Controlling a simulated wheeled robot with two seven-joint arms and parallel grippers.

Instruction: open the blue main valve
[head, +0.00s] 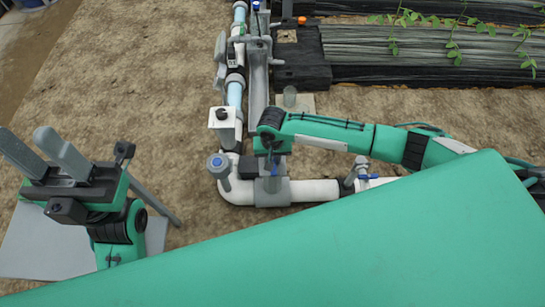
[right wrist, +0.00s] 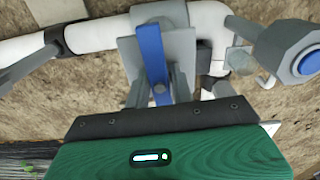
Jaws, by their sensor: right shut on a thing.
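The blue main valve lever (right wrist: 153,60) stands out in the right wrist view between the grey fingers of my right gripper (right wrist: 158,80). The lever lies crosswise to the white pipe (right wrist: 95,32), on a grey valve body (right wrist: 158,14). In the head view my right gripper (head: 272,166) is over the valve on the lower pipe, and its arm hides most of the lever. The right gripper is shut on the lever.
A grey knob with a blue cap (head: 217,162) stands just left of the valve. Another small blue-handled valve (head: 364,176) is on the pipe to the right. A vertical pipe run (head: 235,92) goes up. Plant beds (head: 420,60) lie at upper right.

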